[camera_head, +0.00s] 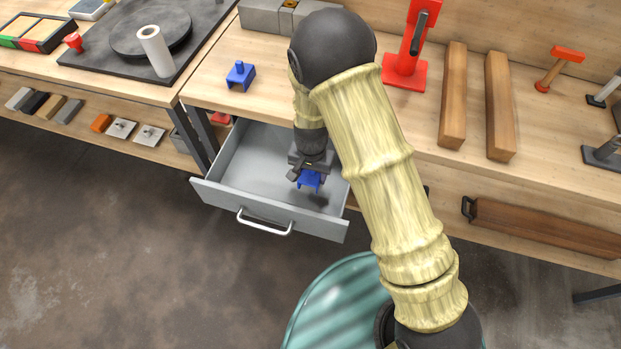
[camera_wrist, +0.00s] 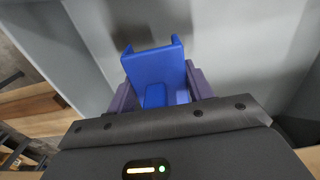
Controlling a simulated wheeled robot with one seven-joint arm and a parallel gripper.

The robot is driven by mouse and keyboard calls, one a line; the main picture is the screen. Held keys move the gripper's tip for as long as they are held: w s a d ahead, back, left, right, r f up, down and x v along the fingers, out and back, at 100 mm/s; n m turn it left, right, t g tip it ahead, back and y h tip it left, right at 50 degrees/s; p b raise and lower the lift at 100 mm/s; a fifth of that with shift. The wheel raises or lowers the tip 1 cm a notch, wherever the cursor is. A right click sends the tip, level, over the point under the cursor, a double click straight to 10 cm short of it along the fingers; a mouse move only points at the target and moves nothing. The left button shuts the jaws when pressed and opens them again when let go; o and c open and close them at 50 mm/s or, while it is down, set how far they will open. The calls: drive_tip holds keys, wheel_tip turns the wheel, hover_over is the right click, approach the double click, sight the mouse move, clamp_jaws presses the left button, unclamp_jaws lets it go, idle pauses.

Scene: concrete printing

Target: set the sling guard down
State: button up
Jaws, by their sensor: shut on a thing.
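The sling guard is a small blue channel-shaped piece (camera_head: 309,180); it also shows in the wrist view (camera_wrist: 158,72). My gripper (camera_head: 306,172) is shut on it, with a dark finger on each side of it in the wrist view. It hangs inside the open grey drawer (camera_head: 235,199), toward the drawer's right side. I cannot tell whether its lower edge touches the drawer floor. A second blue piece of like shape (camera_head: 240,76) stands on the bench top above the drawer.
The drawer's walls and front panel with its handle (camera_head: 265,226) surround my gripper. The drawer's left part is bare. On the bench stand a red clamp-like tool (camera_head: 406,62), two wooden bars (camera_head: 453,98) and a red-headed hammer (camera_head: 559,68).

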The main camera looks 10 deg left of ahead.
sight(311, 181)
drive_tip(key=shift+f, duration=1.85)
drive_tip(key=shift+f, duration=0.2)
drive_tip(key=o, duration=1.1)
wheel_tip(311, 181, up, 12)
drive_tip(key=shift+r, duration=0.25)
